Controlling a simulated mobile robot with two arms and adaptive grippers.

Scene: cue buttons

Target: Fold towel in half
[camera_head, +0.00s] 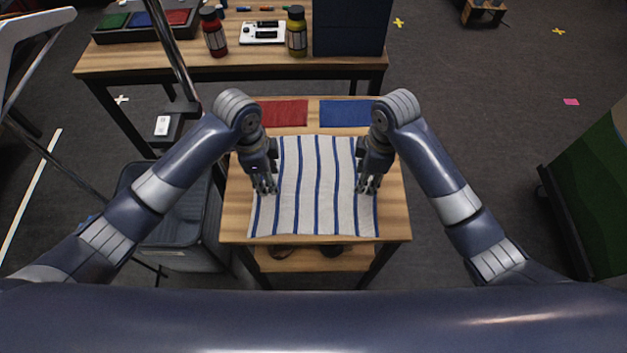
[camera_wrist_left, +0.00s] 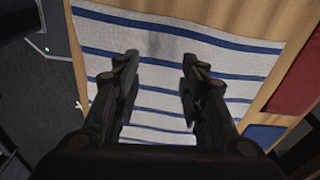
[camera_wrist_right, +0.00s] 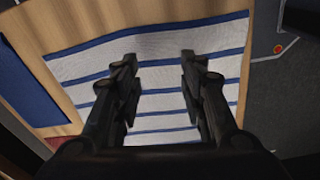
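A white towel with blue stripes (camera_head: 316,190) lies flat and spread out on a small wooden table (camera_head: 398,215). It also shows in the left wrist view (camera_wrist_left: 160,44) and the right wrist view (camera_wrist_right: 165,45). My left gripper (camera_head: 265,190) is over the towel's left side. My right gripper (camera_head: 368,190) is over its right side. In the left wrist view the fingers (camera_wrist_left: 158,75) stand apart with only towel visible between them. In the right wrist view the fingers (camera_wrist_right: 158,75) also stand apart and empty. Whether the fingertips touch the cloth cannot be told.
A red mat (camera_head: 284,113) and a blue mat (camera_head: 346,113) lie at the table's far edge. Behind stands a larger table with a red-brown bottle (camera_head: 213,35), a yellow bottle (camera_head: 296,33) and a dark box (camera_head: 350,28). A grey bin (camera_head: 170,225) stands left of the small table.

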